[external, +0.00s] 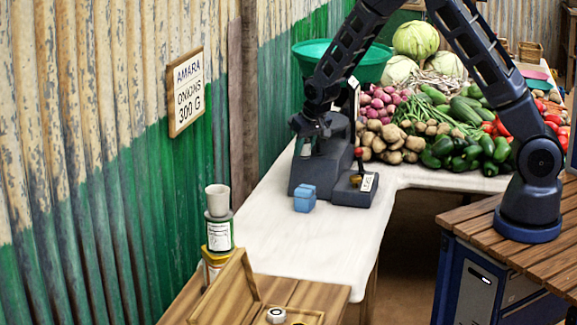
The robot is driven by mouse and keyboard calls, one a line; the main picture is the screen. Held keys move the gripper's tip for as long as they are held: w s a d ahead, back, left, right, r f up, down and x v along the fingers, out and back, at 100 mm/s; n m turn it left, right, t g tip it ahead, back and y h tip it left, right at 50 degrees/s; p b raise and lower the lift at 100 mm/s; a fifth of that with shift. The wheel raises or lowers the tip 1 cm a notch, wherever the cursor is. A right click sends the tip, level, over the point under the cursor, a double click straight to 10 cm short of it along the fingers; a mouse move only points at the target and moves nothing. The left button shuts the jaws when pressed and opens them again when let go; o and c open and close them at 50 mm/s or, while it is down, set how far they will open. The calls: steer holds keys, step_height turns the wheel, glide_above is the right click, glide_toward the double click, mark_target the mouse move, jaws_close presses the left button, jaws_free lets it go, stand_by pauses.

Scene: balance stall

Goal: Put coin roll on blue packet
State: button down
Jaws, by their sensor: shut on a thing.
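The blue packet (305,198) is a small light-blue block on the white counter, at the front left of the dark scale. My gripper (307,141) is above and behind it, at the left of the scale's upright. It is pointing down and shut on a small pale pinkish thing (306,148), which looks like the coin roll. The held thing is tiny here and partly hidden by the fingers. It is apart from the packet, with a clear gap between them.
Vegetables crowd the back of the counter. Stacked tins and a cup (217,200) stand at the front left, near a wooden box (228,290). The white counter (270,240) is clear in front.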

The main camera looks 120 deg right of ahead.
mark_target(301, 186)
steer(key=shift+f, duration=4.7)
steer(key=shift+f, duration=0.15)
steer(key=c, duration=1.1)
jaws_free()
steer(key=shift+c, duration=0.2)
